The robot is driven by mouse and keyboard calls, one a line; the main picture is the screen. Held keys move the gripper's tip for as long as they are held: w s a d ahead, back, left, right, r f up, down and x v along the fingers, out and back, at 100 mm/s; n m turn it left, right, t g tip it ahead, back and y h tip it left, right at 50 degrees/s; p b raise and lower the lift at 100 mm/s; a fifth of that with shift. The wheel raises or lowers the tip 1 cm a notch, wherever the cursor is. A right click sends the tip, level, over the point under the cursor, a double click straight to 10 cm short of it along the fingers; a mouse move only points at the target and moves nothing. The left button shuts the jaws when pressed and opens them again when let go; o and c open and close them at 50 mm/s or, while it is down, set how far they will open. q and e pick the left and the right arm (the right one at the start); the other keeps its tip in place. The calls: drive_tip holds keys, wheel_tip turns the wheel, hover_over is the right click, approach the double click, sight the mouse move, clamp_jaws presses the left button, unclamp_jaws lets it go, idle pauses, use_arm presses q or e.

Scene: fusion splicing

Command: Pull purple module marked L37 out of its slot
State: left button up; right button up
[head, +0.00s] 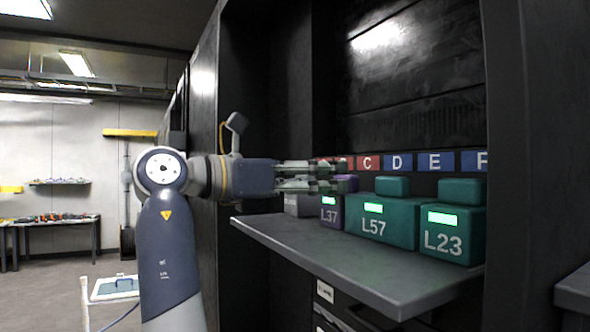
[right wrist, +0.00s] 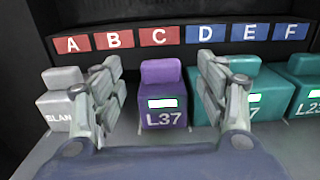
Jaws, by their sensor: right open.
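The purple module L37 (right wrist: 163,97) stands upright on the shelf below the red C label in the right wrist view. It has a lit white-green window and a raised block on top. In the head view the purple module (head: 331,211) is partly hidden behind my right gripper (head: 312,177). The right gripper (right wrist: 160,72) is open, with one finger on each side of the module. Gaps show between the fingers and its sides, and I see no contact. My left gripper is not in view.
Teal module L57 (head: 387,219) stands close to the right of L37, with teal L23 (head: 453,235) beyond. A grey blank module (right wrist: 63,99) is on the left. The dark shelf (head: 352,262) is bare in front. Labels A to F line the back.

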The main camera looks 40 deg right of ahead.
sight(341, 176)
drive_tip(key=d, duration=0.1)
drive_tip(key=d+p, duration=0.1)
drive_tip(key=d, duration=0.2)
drive_tip(key=shift+s+d+r, duration=0.1)
drive_tip(key=shift+s+d, duration=0.05)
drive_tip(key=shift+s, duration=0.15)
drive_tip(key=shift+d+p, duration=0.35)
drive_tip(key=shift+d, duration=0.4)
drive_tip(key=c, duration=1.3)
